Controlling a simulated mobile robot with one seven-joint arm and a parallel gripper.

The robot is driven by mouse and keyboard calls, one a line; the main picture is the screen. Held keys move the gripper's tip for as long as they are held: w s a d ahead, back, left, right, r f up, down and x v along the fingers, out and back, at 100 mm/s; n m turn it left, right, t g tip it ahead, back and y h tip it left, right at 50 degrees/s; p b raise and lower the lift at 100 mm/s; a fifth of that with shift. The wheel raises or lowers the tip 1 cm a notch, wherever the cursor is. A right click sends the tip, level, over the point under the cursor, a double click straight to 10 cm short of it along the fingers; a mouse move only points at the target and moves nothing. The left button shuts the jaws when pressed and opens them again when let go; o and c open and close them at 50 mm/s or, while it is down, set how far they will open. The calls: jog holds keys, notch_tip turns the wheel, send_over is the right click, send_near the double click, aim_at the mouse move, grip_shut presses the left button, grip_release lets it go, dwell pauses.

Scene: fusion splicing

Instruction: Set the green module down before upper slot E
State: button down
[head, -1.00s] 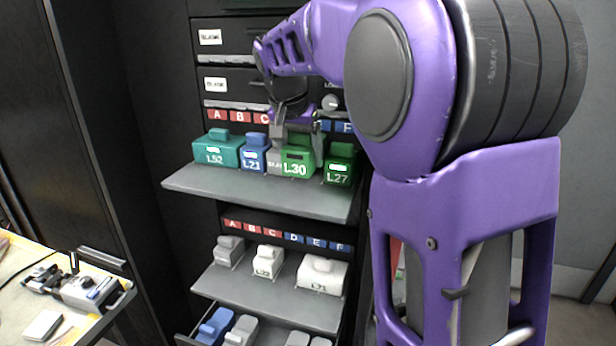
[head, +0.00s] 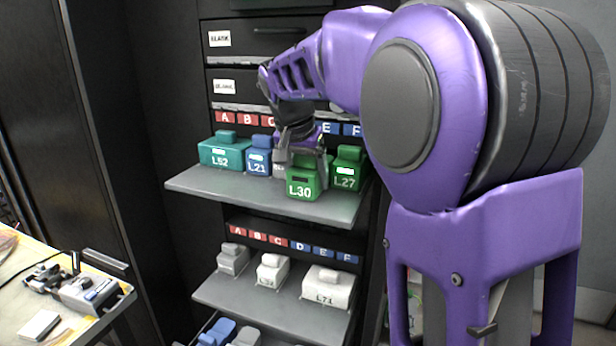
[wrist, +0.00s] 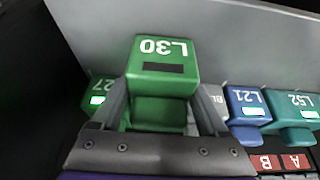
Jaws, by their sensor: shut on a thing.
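The green module L30 (head: 301,188) is upright at the front part of the upper shelf (head: 240,188), in front of the row of modules. My gripper (head: 306,162) is shut on it from above and behind. In the wrist view the green module L30 (wrist: 163,62) sits between the two fingers (wrist: 160,112). I cannot tell whether its base touches the shelf. The upper slot labels show A, B and C in red and E (head: 326,129) and F in blue; D is hidden behind my gripper.
On the upper shelf stand a teal module L52 (head: 219,155), a blue module L21 (head: 258,162), a grey module mostly hidden behind L30, and a dark green module L27 (head: 345,178) close at the right. A lower shelf (head: 235,292) holds grey and white modules. The upper shelf's front left is clear.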

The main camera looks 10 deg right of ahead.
grip_release()
jog(key=shift+f, duration=0.1)
jog(key=shift+r, duration=0.3)
jog(key=p+v, duration=0.2)
jog(key=v, duration=0.9)
jog(key=shift+s+r, duration=0.2)
jog(key=shift+r, duration=0.1)
jog(key=shift+a, duration=0.15)
